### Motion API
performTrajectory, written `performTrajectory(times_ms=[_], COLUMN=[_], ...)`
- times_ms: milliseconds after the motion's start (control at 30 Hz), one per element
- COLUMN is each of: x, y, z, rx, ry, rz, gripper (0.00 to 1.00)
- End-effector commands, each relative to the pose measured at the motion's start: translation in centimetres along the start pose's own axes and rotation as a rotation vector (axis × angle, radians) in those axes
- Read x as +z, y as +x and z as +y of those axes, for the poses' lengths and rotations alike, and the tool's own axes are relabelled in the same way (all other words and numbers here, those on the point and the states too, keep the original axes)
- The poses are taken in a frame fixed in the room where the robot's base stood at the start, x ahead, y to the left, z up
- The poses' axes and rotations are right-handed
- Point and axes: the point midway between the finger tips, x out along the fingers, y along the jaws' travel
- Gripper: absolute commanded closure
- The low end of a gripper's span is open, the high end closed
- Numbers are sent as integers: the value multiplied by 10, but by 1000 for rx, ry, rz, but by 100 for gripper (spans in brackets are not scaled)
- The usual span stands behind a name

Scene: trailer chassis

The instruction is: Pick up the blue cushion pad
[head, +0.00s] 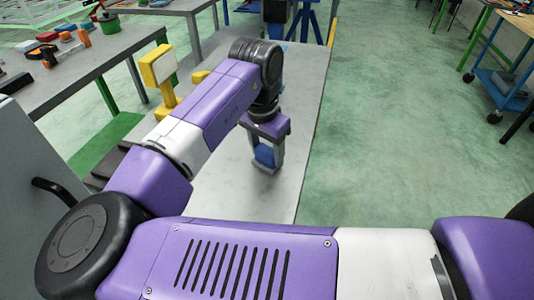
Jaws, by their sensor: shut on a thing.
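The blue cushion pad (264,156) is between the fingers of my gripper (266,163), which points down over the light grey table (240,199). The gripper is shut on the pad. Part of the pad is hidden by the fingers and the purple gripper body. From this view I cannot tell whether the pad touches the tabletop or hangs just above it.
A yellow stand (160,76) rises at the left of the grey table. A side table (80,68) at the upper left holds several small objects. The tabletop below the gripper is bare. Open green floor (400,130) lies to the right, with a blue cart (502,90) beyond.

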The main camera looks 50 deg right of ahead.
Motion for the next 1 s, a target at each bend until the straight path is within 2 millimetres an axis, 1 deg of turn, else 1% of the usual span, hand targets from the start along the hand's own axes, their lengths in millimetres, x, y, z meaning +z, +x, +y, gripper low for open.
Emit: performTrajectory(times_ms=[167, 267, 500, 600, 700, 833, 1000], x=[-3, -6, -14, -17, -20, -22, -23], y=[-22, -43, -110, -135, -156, -176, -190], z=[0, 0, 0, 0, 0, 0, 0], rx=[-2, -3, -3, -4, -2, -2, 0], ry=[1, 2, 2, 2, 2, 0, 1], rz=[1, 1, 1, 1, 0, 0, 0], gripper=[98, 98, 98, 98, 98, 98, 98])
